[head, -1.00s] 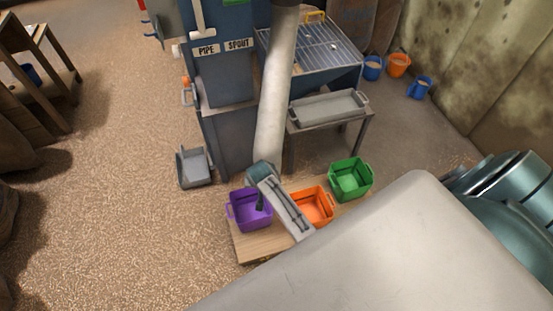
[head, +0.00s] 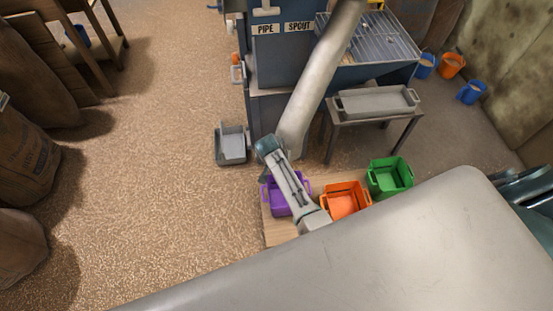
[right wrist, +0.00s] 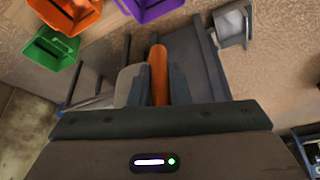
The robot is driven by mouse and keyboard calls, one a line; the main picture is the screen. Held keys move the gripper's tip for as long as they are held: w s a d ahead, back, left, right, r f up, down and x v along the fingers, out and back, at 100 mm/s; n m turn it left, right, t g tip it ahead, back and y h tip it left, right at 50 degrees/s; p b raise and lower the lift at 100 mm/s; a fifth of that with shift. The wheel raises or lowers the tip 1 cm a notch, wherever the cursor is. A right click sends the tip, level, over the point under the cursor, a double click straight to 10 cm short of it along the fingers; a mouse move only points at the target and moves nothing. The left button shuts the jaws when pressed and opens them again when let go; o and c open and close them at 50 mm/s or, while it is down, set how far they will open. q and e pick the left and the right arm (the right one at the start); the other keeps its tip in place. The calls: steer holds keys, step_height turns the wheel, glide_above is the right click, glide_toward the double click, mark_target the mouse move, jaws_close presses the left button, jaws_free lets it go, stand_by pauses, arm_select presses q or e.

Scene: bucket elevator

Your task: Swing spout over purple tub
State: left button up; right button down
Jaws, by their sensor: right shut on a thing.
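The spout is a long pale pipe (head: 318,85) that slants down and left from the blue machine in the head view. Its lower end is close behind my right wrist, and its mouth is hidden there. The purple tub (head: 278,206) stands at the left end of a wooden board, partly covered by my right forearm. It also shows at the top of the right wrist view (right wrist: 150,10). In that view my right gripper (right wrist: 158,88) is shut on an orange handle (right wrist: 158,68). My left gripper is not in view.
An orange tub (head: 346,202) and a green tub (head: 390,178) stand right of the purple one on the wooden board (head: 275,232). A grey bin (head: 231,146) sits on the floor to the left. A grey tray (head: 376,103) rests on a small table.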

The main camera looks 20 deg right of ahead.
steer(key=c, duration=1.6)
jaws_free()
steer(key=shift+w+a+r, duration=0.25)
steer(key=shift+w, duration=0.2)
steer(key=shift+o, duration=1.2)
steer(key=shift+w+a+f, duration=0.1)
steer(key=shift+f, duration=0.1)
steer(key=b+v, duration=0.1)
steer(key=v, duration=1)
steer(key=shift+f, duration=0.15)
